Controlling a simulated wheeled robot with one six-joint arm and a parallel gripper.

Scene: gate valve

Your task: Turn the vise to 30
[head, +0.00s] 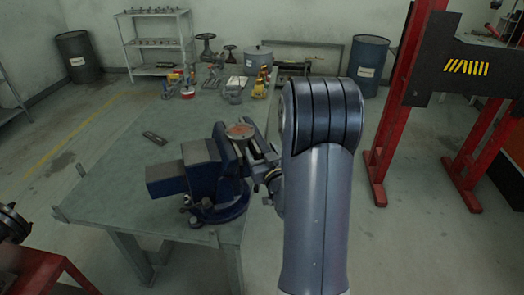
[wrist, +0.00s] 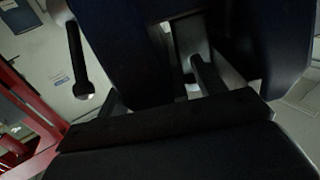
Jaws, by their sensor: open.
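The blue vise (head: 213,172) is fixed near the front right corner of the grey-green workbench (head: 110,190), with a reddish-brown flat top on its upper part. My gripper (head: 262,160) is open at the vise's right side, close against it. My arm hides part of the gripper and of the vise's right end. In the wrist view the vise's dark blue body (wrist: 130,50) fills the upper part. A dark bar with a rounded end (wrist: 80,65) hangs at left. I cannot tell whether the fingers touch the vise. No angle scale is readable.
A small dark plate (head: 154,138) lies on the bench left of the vise. A red-framed press (head: 400,100) stands at right. Open floor lies between the bench and the press.

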